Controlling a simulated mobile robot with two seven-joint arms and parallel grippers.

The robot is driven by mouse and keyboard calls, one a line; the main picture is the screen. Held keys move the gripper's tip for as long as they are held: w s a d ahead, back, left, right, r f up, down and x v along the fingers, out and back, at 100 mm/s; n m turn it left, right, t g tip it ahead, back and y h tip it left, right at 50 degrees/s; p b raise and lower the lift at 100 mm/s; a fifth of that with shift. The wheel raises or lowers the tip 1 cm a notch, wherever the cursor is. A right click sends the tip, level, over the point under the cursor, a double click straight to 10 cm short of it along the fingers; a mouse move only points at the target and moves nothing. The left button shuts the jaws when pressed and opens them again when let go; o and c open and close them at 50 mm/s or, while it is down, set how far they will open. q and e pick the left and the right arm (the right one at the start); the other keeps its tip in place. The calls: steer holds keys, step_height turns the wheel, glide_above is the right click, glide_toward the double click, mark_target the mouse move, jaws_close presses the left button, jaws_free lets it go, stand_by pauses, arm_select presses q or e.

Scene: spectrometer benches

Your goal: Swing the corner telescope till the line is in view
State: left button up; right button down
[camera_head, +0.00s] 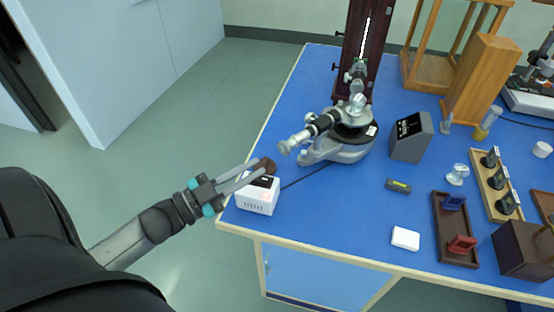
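The spectrometer (338,148) stands on the blue bench, grey with a round dark table. Its telescope (318,127), a black and silver tube, points down-left, with its eyepiece end (286,146) toward the bench's left edge. My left gripper (262,168) reaches in from the left, above a white box and just left of and below the eyepiece end, apart from it. A small dark brown piece shows at its fingertips; I cannot tell whether it is held or part of the fingers. My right gripper is not in view. The line in the eyepiece cannot be seen.
The white box (258,200) sits at the bench's near left corner. A tall dark stand with a bright slit (365,40) is behind the spectrometer. A grey display box (411,138) stands to its right. Trays and small items fill the right side. Floor is clear left of the bench.

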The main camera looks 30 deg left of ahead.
mark_target(282, 143)
arm_select(q)
steer(key=m, duration=0.2)
steer(key=m+h+b, duration=0.1)
steer(key=m, duration=0.1)
steer(key=s+m+h, duration=0.1)
steer(key=shift+d+f+m+g, duration=0.1)
steer(key=shift+d+m+g, duration=0.2)
steer(key=shift+d+m, duration=0.1)
jaws_close()
steer(key=w+d+r+m+h+b, duration=0.1)
steer(key=w+d+r+m, duration=0.15)
steer(key=w+d, duration=0.45)
steer(key=shift+m+g, duration=0.3)
steer(key=shift+m, duration=0.15)
steer(key=a, duration=0.1)
steer(key=w+a+f+b, duration=0.1)
steer(key=a, duration=0.1)
steer(key=a+f, duration=0.1)
steer(key=shift+w+a+f, duration=0.2)
steer(key=shift+w+f, duration=0.05)
steer(key=a, duration=0.1)
steer(key=w+a+b, duration=0.1)
steer(key=a, duration=0.1)
steer(key=shift+a, duration=0.25)
steer(key=shift+d, duration=0.1)
steer(key=shift+r, duration=0.1)
